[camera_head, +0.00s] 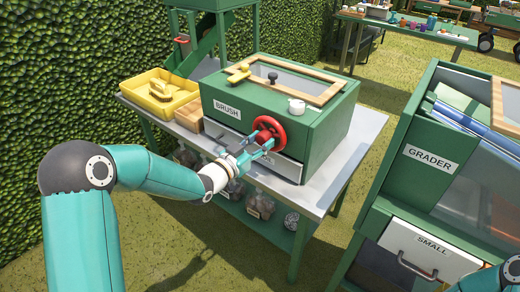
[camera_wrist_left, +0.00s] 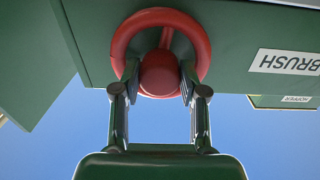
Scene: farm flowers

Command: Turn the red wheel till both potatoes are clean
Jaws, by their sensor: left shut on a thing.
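The red wheel (camera_head: 269,128) is on the front of the green box (camera_head: 324,136) labelled BRUSH. My left gripper (camera_head: 258,147) is at the wheel, coming from the lower left. In the left wrist view my left gripper (camera_wrist_left: 158,80) has its fingers on either side of the round red part at the wheel (camera_wrist_left: 193,36), shut on it. No potatoes show; the inside of the box is hidden under its lid. My right gripper does not show clearly; only a teal piece of my arm is at the lower right edge.
The box stands on a grey table (camera_head: 356,150) with a yellow tray (camera_head: 159,95) to its left. A green GRADER machine (camera_head: 420,160) stands at the right. A hedge (camera_head: 60,60) is behind on the left. Grass lies in front of the table.

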